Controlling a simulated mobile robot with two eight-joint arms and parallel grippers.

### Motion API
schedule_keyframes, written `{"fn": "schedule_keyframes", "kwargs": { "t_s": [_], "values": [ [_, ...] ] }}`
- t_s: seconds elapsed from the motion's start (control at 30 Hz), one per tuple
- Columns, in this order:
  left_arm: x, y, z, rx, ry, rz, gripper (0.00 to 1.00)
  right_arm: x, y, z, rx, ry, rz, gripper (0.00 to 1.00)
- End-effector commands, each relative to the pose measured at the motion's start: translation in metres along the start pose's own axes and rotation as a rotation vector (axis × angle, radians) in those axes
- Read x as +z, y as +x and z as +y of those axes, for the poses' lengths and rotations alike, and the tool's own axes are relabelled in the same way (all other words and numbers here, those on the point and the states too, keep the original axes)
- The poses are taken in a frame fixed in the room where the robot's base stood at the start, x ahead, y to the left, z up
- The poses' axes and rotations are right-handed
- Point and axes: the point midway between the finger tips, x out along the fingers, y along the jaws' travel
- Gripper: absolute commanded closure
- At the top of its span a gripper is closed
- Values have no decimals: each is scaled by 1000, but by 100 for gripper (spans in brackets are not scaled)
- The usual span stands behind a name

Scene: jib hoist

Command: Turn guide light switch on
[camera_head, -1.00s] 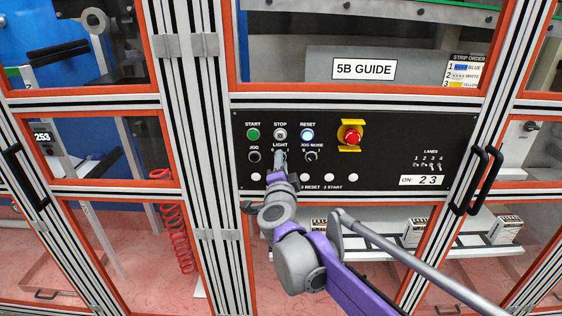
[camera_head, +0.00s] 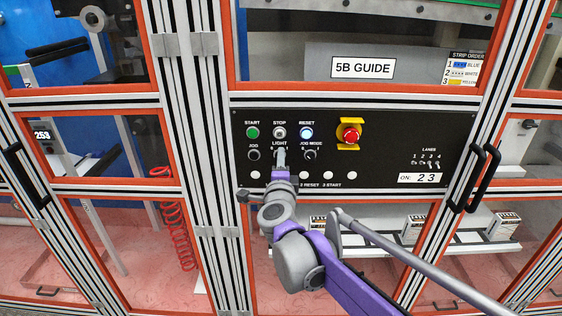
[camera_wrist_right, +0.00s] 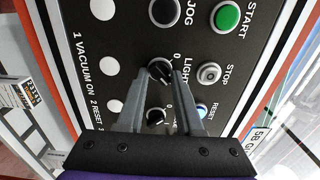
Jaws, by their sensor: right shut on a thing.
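The LIGHT switch (camera_wrist_right: 160,71) is a small black rotary knob on the black control panel (camera_head: 390,130), with 0 and 1 marked beside it. My right gripper (camera_wrist_right: 159,75) has its two grey fingertips on either side of this knob and is shut on it. In the head view the right gripper (camera_head: 279,154) covers the knob below the LIGHT label. Which mark the knob points to is not clear. My left gripper is not in view.
Above are the green START (camera_head: 253,132), STOP (camera_head: 279,132) and lit RESET (camera_head: 306,132) buttons. A red emergency button (camera_head: 351,135) is to the right. Black door handles (camera_head: 483,178) stick out farther right.

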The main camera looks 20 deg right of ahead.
Motion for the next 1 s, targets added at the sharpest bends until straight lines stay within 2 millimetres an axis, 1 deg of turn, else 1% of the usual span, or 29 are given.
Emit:
{"fn": "schedule_keyframes", "kwargs": {
  "t_s": [0.03,0.13,0.17,0.2,0.27,0.3,0.53,0.67,0.77,1.0],
  "values": [
    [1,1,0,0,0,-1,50,1,-1,3,4,6,-5,100],
    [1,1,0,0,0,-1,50,2,-1,3,4,6,-5,100],
    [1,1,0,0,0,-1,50,2,-1,3,4,6,-5,60],
    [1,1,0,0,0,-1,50,1,-1,3,4,5,-5,52],
    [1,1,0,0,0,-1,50,1,-1,3,4,4,-4,42],
    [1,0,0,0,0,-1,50,1,-1,2,3,4,-4,40],
    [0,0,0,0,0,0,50,1,0,1,2,1,-3,40],
    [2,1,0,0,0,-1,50,1,-6,1,2,1,-3,40],
    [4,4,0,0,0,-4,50,2,-20,2,2,1,-5,40],
    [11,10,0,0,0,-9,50,2,-69,2,3,1,-6,40]
  ]
}}
